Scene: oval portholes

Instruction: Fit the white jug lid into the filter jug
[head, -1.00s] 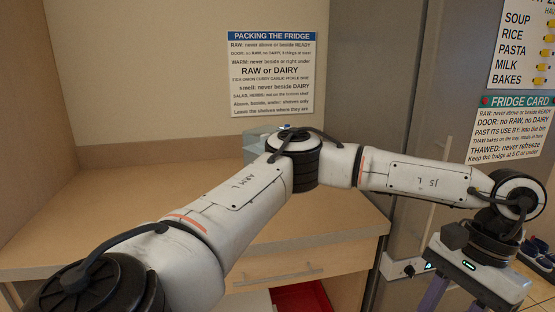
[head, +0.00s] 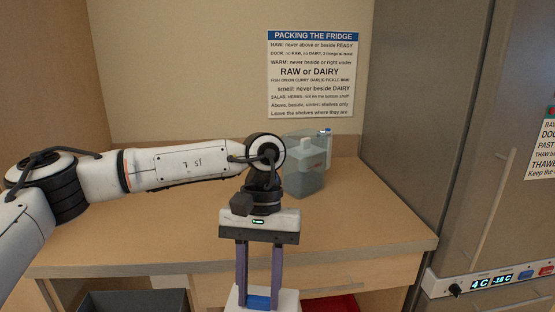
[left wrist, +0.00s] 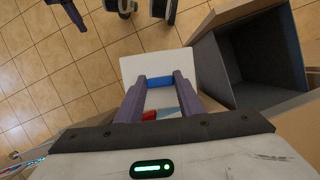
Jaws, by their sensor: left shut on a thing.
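My left gripper (head: 258,297) points down in front of the counter, its purple fingers shut on the blue grip of the white jug lid (head: 288,300). In the left wrist view the lid (left wrist: 182,62) is a pale plate beyond the fingertips, with the blue grip between them. The filter jug (head: 306,170), grey-blue and see-through, stands upright at the back of the counter, partly behind my left wrist. The lid is apart from the jug, nearer and lower in the picture. A purple piece at the left wrist view's top edge may be my right gripper; its jaws cannot be made out.
A grey fridge (head: 455,120) stands right, a wall sign (head: 310,75) behind.

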